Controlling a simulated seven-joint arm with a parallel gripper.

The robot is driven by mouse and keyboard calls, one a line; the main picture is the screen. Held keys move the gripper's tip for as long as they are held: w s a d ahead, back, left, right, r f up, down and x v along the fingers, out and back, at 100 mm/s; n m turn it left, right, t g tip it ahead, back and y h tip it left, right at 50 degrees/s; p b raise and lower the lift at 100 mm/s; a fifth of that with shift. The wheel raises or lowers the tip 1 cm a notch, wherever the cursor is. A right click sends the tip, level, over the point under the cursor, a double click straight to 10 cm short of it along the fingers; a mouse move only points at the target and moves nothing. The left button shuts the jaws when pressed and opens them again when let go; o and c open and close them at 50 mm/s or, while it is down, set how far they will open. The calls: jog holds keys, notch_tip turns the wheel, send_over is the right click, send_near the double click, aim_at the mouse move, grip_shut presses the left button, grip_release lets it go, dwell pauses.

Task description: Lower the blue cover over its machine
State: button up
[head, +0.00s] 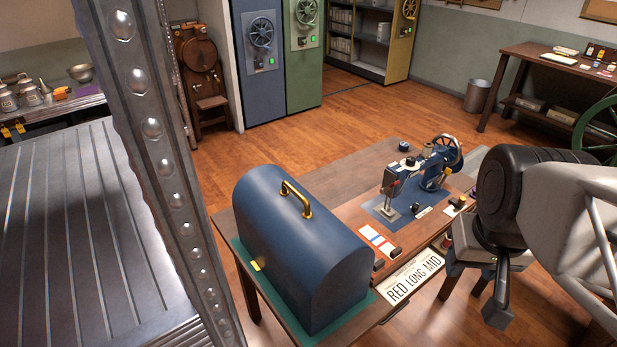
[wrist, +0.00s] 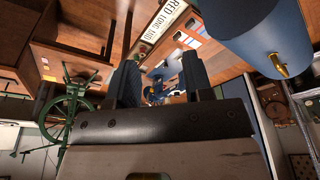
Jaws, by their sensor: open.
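The blue cover (head: 300,245), a domed case with a brass handle (head: 297,198) on top, stands upright on a green mat at the near left of the wooden table. It also shows at the upper right of the wrist view (wrist: 255,30). The blue sewing machine (head: 432,168) stands uncovered on the table, right of and behind the cover. Part of it shows between my fingers in the wrist view (wrist: 157,86). My gripper (head: 488,300) is open and empty, right of the table's front, apart from both the cover and the machine. Its two dark fingers (wrist: 161,75) are spread.
A "RED LONG MID" sign (head: 413,277) is at the table's front edge. A card with red and blue stripes (head: 378,241) lies between cover and machine. A ridged metal surface (head: 60,240) fills the left. A bin (head: 477,95) and side table stand behind; open floor lies between.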

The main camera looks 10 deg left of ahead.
jog(key=w+a+r+n, duration=0.2)
jog(key=w+a, duration=0.3)
jog(key=w, duration=0.3)
jog(key=n+g, duration=0.3)
jog(key=n, duration=0.4)
send_over(295, 190)
notch_tip(295, 190, down, 2)
jog(key=shift+f, duration=0.1)
jog(key=shift+f, duration=0.3)
jog(key=shift+f, duration=4.5)
jog(key=shift+f, duration=0.2)
grip_shut()
